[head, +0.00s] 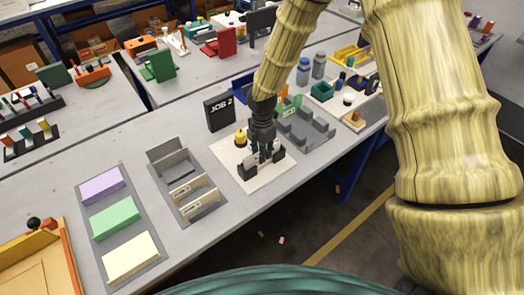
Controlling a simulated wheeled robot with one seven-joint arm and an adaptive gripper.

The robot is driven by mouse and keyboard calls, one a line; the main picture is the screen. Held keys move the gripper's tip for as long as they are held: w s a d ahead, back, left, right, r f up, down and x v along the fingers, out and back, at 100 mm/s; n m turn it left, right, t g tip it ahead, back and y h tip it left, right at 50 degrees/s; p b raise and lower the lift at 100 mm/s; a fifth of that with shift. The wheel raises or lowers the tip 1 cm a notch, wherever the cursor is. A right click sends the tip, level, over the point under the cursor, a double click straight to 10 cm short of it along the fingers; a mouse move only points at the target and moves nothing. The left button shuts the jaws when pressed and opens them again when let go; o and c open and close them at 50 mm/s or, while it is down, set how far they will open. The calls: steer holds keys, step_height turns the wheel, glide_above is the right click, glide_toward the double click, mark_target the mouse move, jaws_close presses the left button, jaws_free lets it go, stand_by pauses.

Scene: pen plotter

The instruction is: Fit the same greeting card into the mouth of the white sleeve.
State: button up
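My gripper (263,150) points down over a white board (228,162) near the table's front edge. Dark blocks stand at both sides of its fingertips; I cannot tell fingers from fixture there, nor whether anything is held. No greeting card can be made out for certain. A grey rack (207,211) left of the board holds upright pieces: a grey one at the back and two cream ones (197,199) in front. The cream pieces may be sleeves, but they are too small to tell. My gripper is right of the rack and apart from it.
Purple (102,186), green (115,218) and cream (130,257) blocks lie on a grey mat at left. A black "JOB 2" sign (219,113) stands behind the board. A grey fixture (306,130) and small items crowd the right. Bare table separates mat and rack.

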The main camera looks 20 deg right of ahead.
steer(key=shift+r, duration=0.15)
step_height(320, 180, up, 12)
steer(key=b, duration=0.2)
steer(key=shift+b, duration=0.35)
stand_by(0.4)
stand_by(0.4)
